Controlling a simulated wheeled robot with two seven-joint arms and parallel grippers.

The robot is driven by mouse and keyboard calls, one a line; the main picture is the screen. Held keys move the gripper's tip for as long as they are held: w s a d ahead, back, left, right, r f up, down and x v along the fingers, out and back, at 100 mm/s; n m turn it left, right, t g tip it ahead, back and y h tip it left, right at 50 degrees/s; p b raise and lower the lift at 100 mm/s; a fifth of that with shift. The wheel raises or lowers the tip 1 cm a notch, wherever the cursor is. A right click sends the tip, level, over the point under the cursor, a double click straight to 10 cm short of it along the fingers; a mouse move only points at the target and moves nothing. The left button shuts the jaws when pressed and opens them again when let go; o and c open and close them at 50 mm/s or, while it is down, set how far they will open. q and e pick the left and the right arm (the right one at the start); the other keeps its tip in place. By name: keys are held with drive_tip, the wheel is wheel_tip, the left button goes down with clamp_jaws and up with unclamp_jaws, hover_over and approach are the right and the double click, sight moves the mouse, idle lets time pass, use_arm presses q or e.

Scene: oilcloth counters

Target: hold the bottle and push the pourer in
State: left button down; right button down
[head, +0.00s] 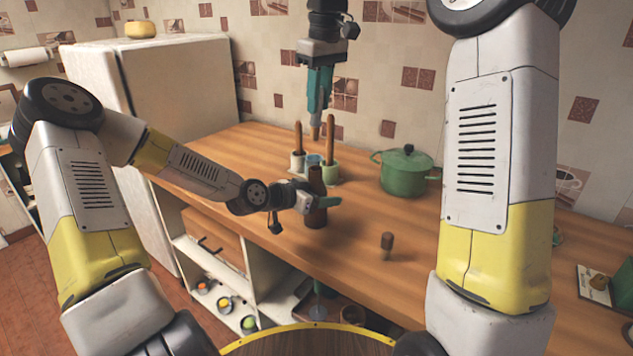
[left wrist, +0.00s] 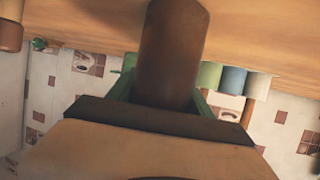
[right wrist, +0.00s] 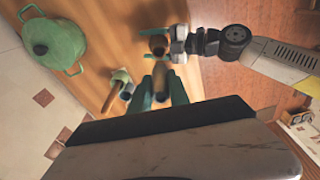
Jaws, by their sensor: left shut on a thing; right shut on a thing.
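The brown bottle (head: 316,185) stands upright on the wooden counter. My left gripper (head: 322,201) is shut around its body from the left; the bottle (left wrist: 172,50) fills the middle of the left wrist view. My right gripper (head: 317,104) points down above the bottle, shut on the pourer (head: 316,132), a small tan-brown piece whose lower end sticks out below the fingers. In the right wrist view the pourer (right wrist: 160,78) lies between the green fingers, with the bottle (right wrist: 158,44) beyond it. The pourer is apart from the bottle, with a clear gap between them.
A small brown cork-like piece (head: 387,242) stands on the counter to the right. A green pot (head: 407,172) stands behind it. Small cups with wooden-handled tools (head: 330,165) stand close behind the bottle. The counter's front edge is close to the bottle; the counter front right is clear.

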sight(316, 140)
drive_tip(key=shift+w+a+f+n+g+h, duration=0.25)
drive_tip(key=shift+w+a+n+g+h, duration=0.05)
drive_tip(key=shift+a+g+h, duration=0.1)
wheel_tip(316, 140, down, 10)
drive_tip(key=shift+d+r, duration=0.1)
drive_tip(key=c, duration=1.2)
unclamp_jaws()
drive_tip(key=shift+f, duration=0.2)
drive_tip(key=shift+c, duration=0.2)
drive_tip(key=shift+r, duration=0.1)
